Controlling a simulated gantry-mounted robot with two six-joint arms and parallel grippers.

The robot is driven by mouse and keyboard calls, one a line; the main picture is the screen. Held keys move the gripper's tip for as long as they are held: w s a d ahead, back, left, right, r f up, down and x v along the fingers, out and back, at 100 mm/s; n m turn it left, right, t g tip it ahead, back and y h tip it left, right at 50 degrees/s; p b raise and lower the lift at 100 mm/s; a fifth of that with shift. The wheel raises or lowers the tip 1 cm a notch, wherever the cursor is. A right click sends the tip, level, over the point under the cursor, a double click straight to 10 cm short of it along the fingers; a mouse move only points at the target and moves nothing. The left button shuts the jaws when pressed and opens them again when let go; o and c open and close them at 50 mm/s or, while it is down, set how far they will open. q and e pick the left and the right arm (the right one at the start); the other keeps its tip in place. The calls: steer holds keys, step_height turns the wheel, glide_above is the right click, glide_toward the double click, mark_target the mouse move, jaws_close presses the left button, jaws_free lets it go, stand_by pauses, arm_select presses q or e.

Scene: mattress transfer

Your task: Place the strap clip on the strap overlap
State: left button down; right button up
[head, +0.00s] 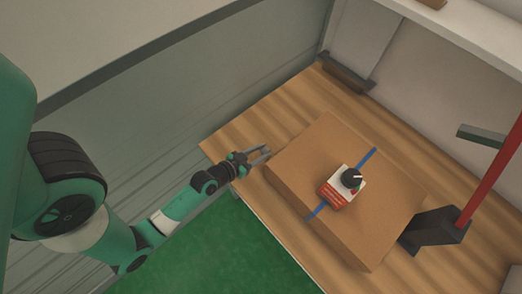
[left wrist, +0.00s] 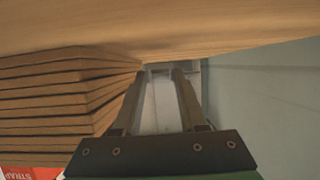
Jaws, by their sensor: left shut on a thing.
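A stack of brown cardboard sheets (head: 318,154) lies on the wooden table, with a blue strap (head: 367,158) across its top. A red and white block with a black knob (head: 341,188) sits on the strap and hides its middle, so I cannot make out the overlap. My left gripper (head: 264,152) is beside the stack's left corner, near the table edge. In the left wrist view its fingers (left wrist: 159,72) are shut on a small grey piece, seemingly the strap clip (left wrist: 160,69); its shape is unclear. My right gripper is not in view.
The wooden table (head: 290,108) is bare behind the stack. A dark base with a red post (head: 487,180) stands right of the stack. A dark bracket (head: 346,75) is at the back. Green floor (head: 235,255) lies in front. The stack's layered side (left wrist: 60,90) shows close in the left wrist view.

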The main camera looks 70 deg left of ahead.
arm_select(q)
step_height(320, 180, down, 2)
steer(key=shift+f+b, duration=0.1)
steer(key=shift+b, duration=0.2)
steer(key=shift+s+d, duration=0.15)
steer(key=shift+s, duration=0.05)
steer(key=shift+r, duration=0.2)
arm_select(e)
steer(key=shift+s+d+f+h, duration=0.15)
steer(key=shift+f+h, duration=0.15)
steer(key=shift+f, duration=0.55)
arm_select(q)
steer(key=shift+w+f, duration=0.1)
steer(key=shift+f, duration=0.05)
steer(key=shift+c, duration=2.3)
jaws_free()
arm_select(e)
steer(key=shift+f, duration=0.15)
